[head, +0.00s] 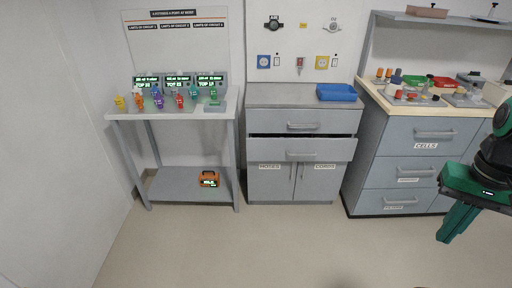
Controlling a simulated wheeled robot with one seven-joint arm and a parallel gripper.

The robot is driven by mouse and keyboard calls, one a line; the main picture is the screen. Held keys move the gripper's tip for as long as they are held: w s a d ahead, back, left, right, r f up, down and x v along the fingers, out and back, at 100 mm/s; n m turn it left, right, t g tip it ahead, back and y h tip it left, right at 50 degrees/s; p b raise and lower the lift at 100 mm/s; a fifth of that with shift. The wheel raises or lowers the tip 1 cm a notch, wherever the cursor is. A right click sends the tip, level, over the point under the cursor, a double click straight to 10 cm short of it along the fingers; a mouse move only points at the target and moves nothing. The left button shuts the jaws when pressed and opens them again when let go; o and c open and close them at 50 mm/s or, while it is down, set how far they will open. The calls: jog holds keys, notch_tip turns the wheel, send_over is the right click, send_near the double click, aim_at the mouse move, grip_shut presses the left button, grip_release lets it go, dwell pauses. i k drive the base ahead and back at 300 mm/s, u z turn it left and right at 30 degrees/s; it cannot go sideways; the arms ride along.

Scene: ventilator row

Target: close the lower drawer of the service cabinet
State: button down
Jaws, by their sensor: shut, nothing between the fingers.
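The grey service cabinet (262,98) stands against the back wall in the middle of the head view. Its upper drawer (268,125) looks flush with the front. My gripper (448,238), dark green, hangs at the right side in front of the right-hand cabinet. It points downward, is shut and empty, and is well apart from the drawer.
Below the drawer are doors labelled HOSES (270,182) and CORDS (317,184). A blue tray (338,92) lies on top. A grey bench (236,118) with monitors stands left. A cabinet labelled CELLS (400,150) stands right. The floor (270,245) in front is clear.

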aim_at(338, 147)
jog(key=u, duration=0.05)
jog(key=i, duration=1)
jog(key=z, duration=0.1)
